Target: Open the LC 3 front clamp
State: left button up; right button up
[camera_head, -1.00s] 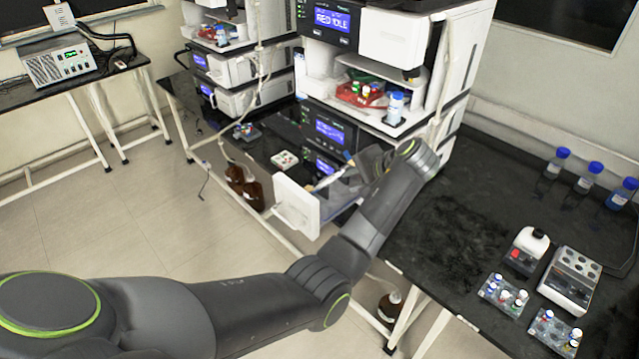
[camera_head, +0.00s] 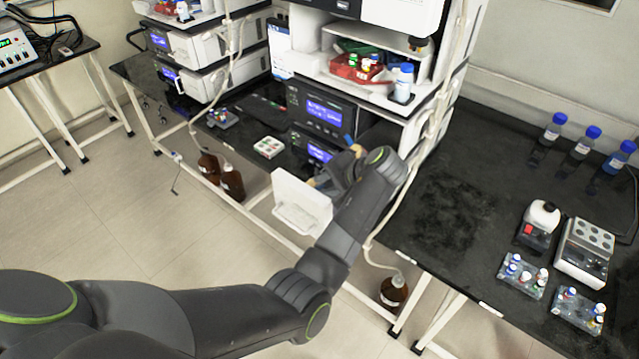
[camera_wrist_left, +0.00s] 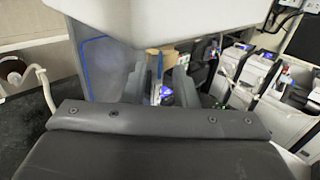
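My left gripper (camera_head: 338,172) is at the front of the middle instrument stack (camera_head: 325,115), beside the lower unit's opened white front panel (camera_head: 302,203). In the head view my wrist hides most of its fingers and the place they face. In the left wrist view the two grey fingers (camera_wrist_left: 160,86) stand apart, with a narrow upright part, a blue-lit spot and a tan surface seen between or behind them. I cannot tell whether they touch anything. The LC 3 front clamp cannot be made out clearly, and no LC 3 label is readable. My right gripper is not in view.
A red tray (camera_head: 357,66) with vials and a blue-capped bottle (camera_head: 403,82) sit on the stack. Brown bottles (camera_head: 231,182) stand below to the left. The right bench (camera_head: 450,205) holds vial racks (camera_head: 521,275) and blue-capped bottles (camera_head: 583,146) away from my arm.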

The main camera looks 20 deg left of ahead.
pick_arm(q)
jog(key=shift+f, duration=0.1)
jog(key=shift+d, duration=0.1)
grip_shut()
